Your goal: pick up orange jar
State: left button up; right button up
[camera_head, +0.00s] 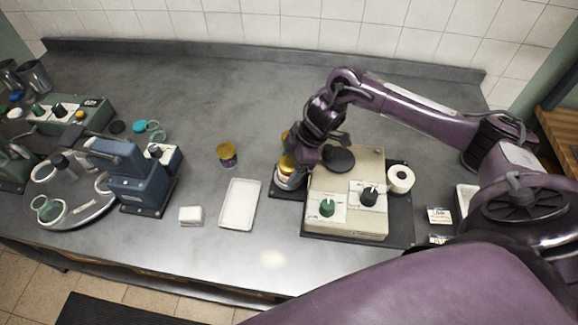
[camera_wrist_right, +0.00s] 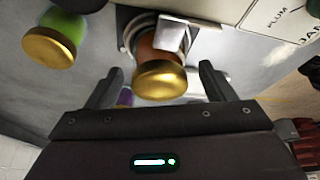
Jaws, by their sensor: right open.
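The orange jar (camera_wrist_right: 165,50) has a gold lid and shows in the right wrist view, seated against a round metal holder on the machine. My right gripper (camera_wrist_right: 161,74) is open, with a finger on either side of the lid and visible gaps, so it is not closed on it. In the head view a gold-lidded jar (camera_head: 287,163) stands at the machine's left edge, partly covered by my right gripper (camera_head: 297,168). My left gripper is not in view.
A green jar (camera_wrist_right: 66,28) with a gold lid stands close by. A purple jar (camera_head: 228,161) stands left of the machine (camera_head: 345,215), which has green and black knobs. A white tray (camera_head: 239,204) lies in front. The back counter is clear.

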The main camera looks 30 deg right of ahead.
jog(key=shift+w+a+f, duration=0.15)
jog(key=shift+a+f, duration=0.05)
jog(key=shift+f, duration=0.45)
jog(key=c, duration=1.2)
jog(key=shift+r, duration=0.1)
jog(key=shift+c, duration=0.4)
